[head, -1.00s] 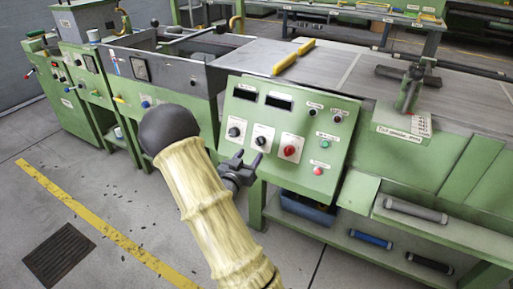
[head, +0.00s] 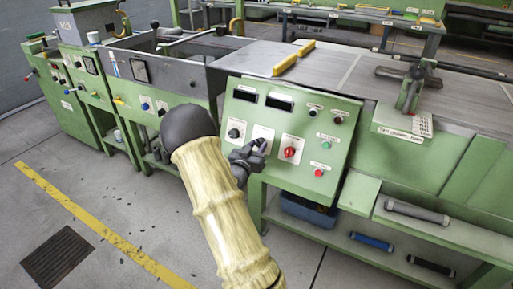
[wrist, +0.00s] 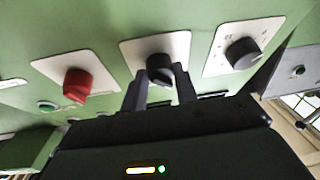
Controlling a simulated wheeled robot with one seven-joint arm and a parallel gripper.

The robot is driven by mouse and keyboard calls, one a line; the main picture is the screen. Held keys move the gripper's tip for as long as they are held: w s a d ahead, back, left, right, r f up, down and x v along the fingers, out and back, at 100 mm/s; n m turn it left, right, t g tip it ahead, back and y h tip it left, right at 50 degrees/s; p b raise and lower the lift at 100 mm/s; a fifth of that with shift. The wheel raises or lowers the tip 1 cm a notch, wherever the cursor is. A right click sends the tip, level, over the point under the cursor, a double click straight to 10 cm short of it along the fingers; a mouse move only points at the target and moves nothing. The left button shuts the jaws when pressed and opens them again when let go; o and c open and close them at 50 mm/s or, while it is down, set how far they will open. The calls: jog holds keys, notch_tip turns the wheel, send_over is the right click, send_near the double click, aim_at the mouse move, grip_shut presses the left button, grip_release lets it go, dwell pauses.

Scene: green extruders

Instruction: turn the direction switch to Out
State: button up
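The green control panel (head: 270,177) carries several knobs and buttons on white plates; their labels are too small to read, so I cannot tell which is marked as the direction switch. My gripper (head: 258,148) is at the middle black knob of the lower row. In the wrist view my gripper (wrist: 160,82) has one finger on each side of that black knob (wrist: 159,66); it looks open, and contact is unclear. The knob is mostly hidden by my gripper in the head view.
A black dial (head: 235,132) is left of the middle knob and a red knob (head: 290,152) right of it. Green (head: 326,146) and red (head: 319,173) buttons and small upper knobs (head: 313,110) share the panel. A grey conveyor bed lies behind.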

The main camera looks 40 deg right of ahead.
jog(key=shift+f+m, duration=0.1)
jog(key=shift+m, duration=0.3)
jog(key=m+g+b, duration=0.1)
jog(key=m, duration=0.2)
jog(key=shift+w+a+h+b, duration=0.1)
jog(key=shift+w+h+b, duration=0.05)
jog(key=shift+h+b, duration=0.25)
jog(key=m+g, duration=0.1)
jog(key=m, duration=0.2)
jog(key=m+g+b, duration=0.1)
jog(key=m, duration=0.1)
jog(key=shift+w+m+g, duration=0.2)
jog(key=shift+m+g, duration=0.2)
jog(key=m+g, duration=0.1)
jog(key=m, duration=0.1)
jog(key=m+g, duration=0.1)
jog(key=m, duration=0.2)
jog(key=shift+w+a+r+m, duration=0.1)
jog(key=shift+w+r+m, duration=0.1)
jog(key=shift+m, duration=0.1)
jog(key=shift+r+m+g+y, duration=0.1)
jog(key=shift+m+g+y, duration=0.3)
jog(key=shift+m, duration=0.7)
jog(key=shift+m+g+y, duration=0.2)
jog(key=shift+m+g, duration=0.3)
jog(key=shift+m, duration=0.6)
jog(key=o, duration=1)
jog(key=shift+c, duration=0.2)
